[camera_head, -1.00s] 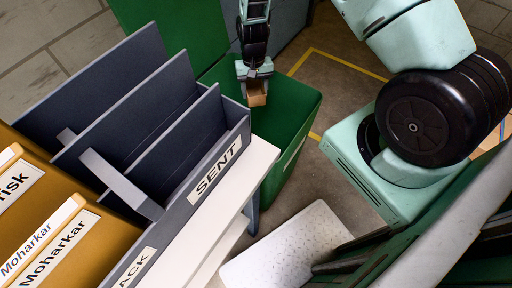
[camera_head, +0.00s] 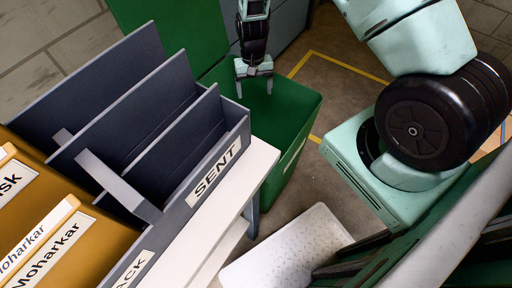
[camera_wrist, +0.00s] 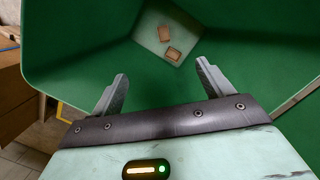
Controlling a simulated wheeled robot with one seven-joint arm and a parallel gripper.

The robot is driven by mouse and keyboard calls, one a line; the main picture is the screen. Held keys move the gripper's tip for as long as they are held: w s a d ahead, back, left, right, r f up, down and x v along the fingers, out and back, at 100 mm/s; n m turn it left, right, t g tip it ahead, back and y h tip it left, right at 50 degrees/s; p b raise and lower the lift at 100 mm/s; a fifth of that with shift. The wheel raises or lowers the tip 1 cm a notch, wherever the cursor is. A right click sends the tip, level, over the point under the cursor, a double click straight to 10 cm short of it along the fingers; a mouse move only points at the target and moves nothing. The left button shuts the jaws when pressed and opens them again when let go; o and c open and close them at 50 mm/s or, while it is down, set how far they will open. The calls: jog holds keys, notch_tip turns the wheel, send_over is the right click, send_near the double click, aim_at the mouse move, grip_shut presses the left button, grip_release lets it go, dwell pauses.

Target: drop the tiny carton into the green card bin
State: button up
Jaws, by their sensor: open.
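The green card bin (camera_head: 300,122) stands open-topped beyond the white table edge. My gripper (camera_head: 254,86) is over its opening, pointing down, open with nothing between the fingers. In the wrist view my open gripper (camera_wrist: 161,72) looks down into the bin (camera_wrist: 85,55). Two small brown cartons, a nearer one (camera_wrist: 174,54) and a farther one (camera_wrist: 164,32), show inside, over the pale patch of the bin floor. I cannot tell which of them was in my gripper. The head view does not show the cartons, hidden by the bin wall.
A grey divided sorter (camera_head: 160,120) labelled SENT stands left of the bin on a white table (camera_head: 228,185). Mustard boxes (camera_head: 60,235) are at the lower left. A green panel (camera_head: 165,30) rises behind the bin. A white perforated plate (camera_head: 290,245) lies low in front.

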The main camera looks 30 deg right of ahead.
notch_tip(320, 180, up, 15)
jog(key=w, duration=0.2)
jog(key=shift+d, duration=0.45)
